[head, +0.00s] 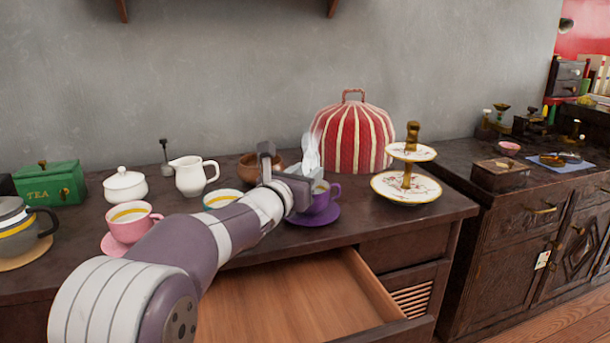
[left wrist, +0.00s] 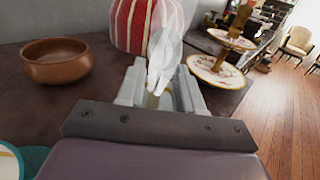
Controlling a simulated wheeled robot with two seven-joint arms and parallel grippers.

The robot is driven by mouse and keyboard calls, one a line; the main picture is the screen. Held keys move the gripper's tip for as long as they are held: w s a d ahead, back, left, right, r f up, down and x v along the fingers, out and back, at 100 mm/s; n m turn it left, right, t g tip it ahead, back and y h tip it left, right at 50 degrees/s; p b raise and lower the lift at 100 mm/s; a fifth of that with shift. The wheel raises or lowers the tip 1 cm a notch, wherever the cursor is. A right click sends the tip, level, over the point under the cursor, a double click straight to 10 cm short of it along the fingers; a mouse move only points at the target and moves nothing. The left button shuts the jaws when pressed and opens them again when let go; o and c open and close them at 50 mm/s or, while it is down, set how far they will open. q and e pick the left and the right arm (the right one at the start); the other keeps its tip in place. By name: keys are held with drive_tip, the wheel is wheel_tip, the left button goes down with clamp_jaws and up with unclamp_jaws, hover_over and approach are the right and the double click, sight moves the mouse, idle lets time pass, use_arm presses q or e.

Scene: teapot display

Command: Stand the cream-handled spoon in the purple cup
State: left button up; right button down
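The purple cup (head: 327,198) stands on a purple saucer (head: 322,219) on the dark sideboard. My left gripper (head: 300,182) is over the cup's left side and hides part of it. In the left wrist view, the fingers of the gripper (left wrist: 162,92) stand apart. A small cream patch (left wrist: 153,101) shows between them; I cannot tell whether it is the spoon's handle or something in the cup. A pale, wispy shape (head: 311,153) rises above the gripper, and also shows in the left wrist view (left wrist: 164,50). I cannot clearly make out the spoon. My right gripper is out of view.
A copper-brown bowl (head: 249,168) and a striped tea cosy (head: 352,135) stand behind. A two-tier stand (head: 407,187) is right of the cup. A pink cup (head: 130,228) is left. An empty open drawer (head: 300,298) juts out in front.

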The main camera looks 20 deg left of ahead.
use_arm(q)
drive_tip(key=s+a+p, duration=0.2)
drive_tip(key=s, duration=1)
drive_tip(key=shift+s+a, duration=0.2)
drive_tip(key=shift+s, duration=0.05)
drive_tip(key=shift+r, duration=0.1)
